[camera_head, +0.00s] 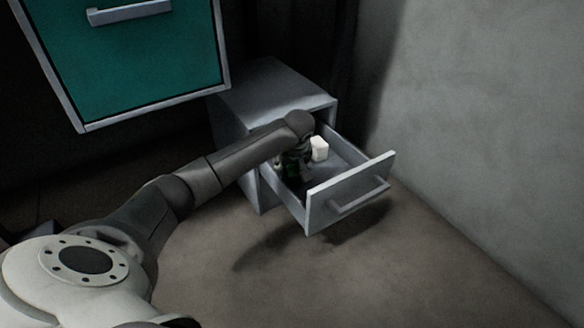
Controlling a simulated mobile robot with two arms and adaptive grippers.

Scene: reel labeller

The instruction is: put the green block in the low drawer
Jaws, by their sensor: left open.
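The low drawer (350,190) is pulled out of a small grey cabinet (275,92) and stands open. My left arm reaches over its left side from the left. My left gripper (297,178) points down inside the drawer, dark and hard to make out, with its jaws open. A dark green patch (290,160) shows at the gripper, and may be the green block; the gripper and shadow hide most of it. I cannot tell whether it touches the drawer floor. My right gripper is not in view.
A small white block (319,149) is in the drawer, just right of my left gripper. A larger teal-fronted unit (135,60) with a handle stands at the upper left. A grey wall (480,130) bounds the right. The floor (400,270) in front is clear.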

